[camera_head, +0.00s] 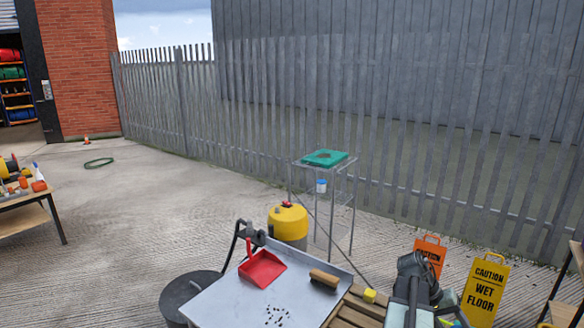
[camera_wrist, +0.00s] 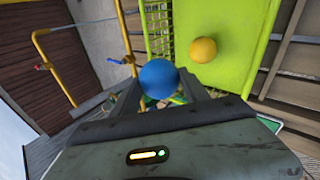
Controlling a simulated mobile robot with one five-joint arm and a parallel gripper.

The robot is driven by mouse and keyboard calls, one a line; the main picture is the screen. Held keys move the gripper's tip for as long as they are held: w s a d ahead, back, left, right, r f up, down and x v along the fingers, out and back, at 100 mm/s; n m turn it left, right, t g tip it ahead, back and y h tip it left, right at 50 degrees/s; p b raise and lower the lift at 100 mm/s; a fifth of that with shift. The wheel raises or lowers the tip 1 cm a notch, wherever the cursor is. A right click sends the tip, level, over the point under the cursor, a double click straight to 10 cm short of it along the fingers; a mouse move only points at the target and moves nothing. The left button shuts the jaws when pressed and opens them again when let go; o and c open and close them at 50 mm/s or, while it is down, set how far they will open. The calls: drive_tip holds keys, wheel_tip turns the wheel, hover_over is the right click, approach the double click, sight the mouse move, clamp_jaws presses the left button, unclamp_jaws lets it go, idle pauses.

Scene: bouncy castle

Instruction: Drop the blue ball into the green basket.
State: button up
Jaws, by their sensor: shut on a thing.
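In the wrist view the blue ball (camera_wrist: 158,74) is held between the two dark fingers of my gripper (camera_wrist: 160,92), which is shut on it. Beyond the ball is a bright lime-green panel (camera_wrist: 232,28) with a netted part (camera_wrist: 158,28). A yellow-orange ball (camera_wrist: 203,50) shows against the panel. I cannot tell whether the panel belongs to a basket. No green basket can be made out for certain in the head view, and the blue ball is not visible there.
In the head view a grey-topped table (camera_head: 232,305) holds a red dustpan (camera_head: 262,268) and a brown roller-shaped thing (camera_head: 324,278). A yellow drum (camera_head: 288,222) and a wire trolley (camera_head: 351,198) with a green thing (camera_head: 323,158) stand behind. A wet-floor sign (camera_head: 485,290) is at right.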

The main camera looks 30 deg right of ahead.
drive_tip(key=shift+s+f+b, duration=0.2)
drive_tip(key=shift+f+b, duration=2.9)
drive_tip(key=shift+r, duration=0.1)
drive_tip(key=o, duration=1.4)
